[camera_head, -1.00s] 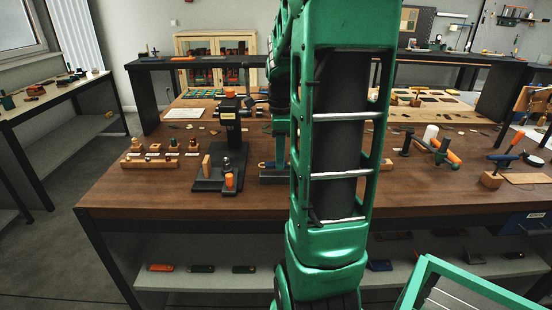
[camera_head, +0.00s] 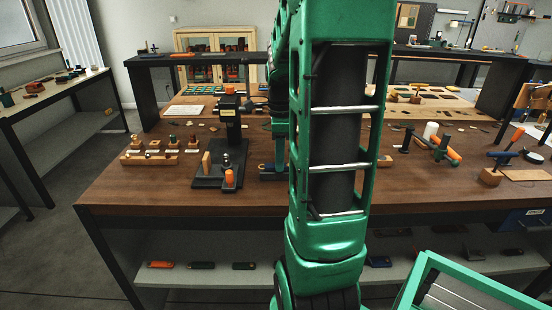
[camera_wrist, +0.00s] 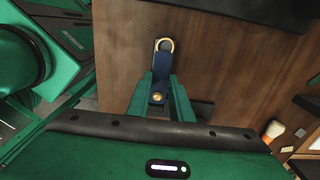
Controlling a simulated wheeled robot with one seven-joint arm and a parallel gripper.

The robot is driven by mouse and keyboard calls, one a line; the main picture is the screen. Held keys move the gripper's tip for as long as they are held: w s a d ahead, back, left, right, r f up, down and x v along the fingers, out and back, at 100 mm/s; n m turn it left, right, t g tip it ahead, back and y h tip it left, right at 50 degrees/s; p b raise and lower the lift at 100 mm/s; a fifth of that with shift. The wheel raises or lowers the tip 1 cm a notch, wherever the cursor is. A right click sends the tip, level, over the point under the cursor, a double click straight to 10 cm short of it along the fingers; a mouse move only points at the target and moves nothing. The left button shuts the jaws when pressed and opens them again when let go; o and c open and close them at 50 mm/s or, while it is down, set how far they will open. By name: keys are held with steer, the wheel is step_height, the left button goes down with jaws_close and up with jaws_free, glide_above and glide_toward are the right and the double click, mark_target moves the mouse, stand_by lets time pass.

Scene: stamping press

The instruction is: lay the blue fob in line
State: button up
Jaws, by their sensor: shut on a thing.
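In the wrist view my gripper (camera_wrist: 160,88) is shut on the blue fob (camera_wrist: 158,72), a dark blue strap between its two green fingers. The fob's brass ring (camera_wrist: 164,45) points away from the palm, and a brass stud shows near the palm. Brown wood lies behind the fob; I cannot tell whether it touches it. In the head view my arm hides most of the gripper area. Several fobs lie spaced along the grey lower shelf (camera_head: 330,277): an orange one (camera_head: 160,265), a green one (camera_head: 202,265) and a dark blue one (camera_head: 378,262) among them.
A black stamping press (camera_head: 230,125) stands on the wooden bench (camera_head: 130,200), left of my arm. A wooden stamp rack (camera_head: 148,159) is left of it. Tools and a wooden block (camera_head: 491,177) stand at the right. The bench's front left is clear.

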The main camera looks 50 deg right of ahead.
steer(key=shift+f, duration=0.3)
steer(key=o, duration=1)
steer(key=shift+c, duration=0.9)
steer(key=shift+r, duration=0.1)
steer(key=shift+r, duration=3.45)
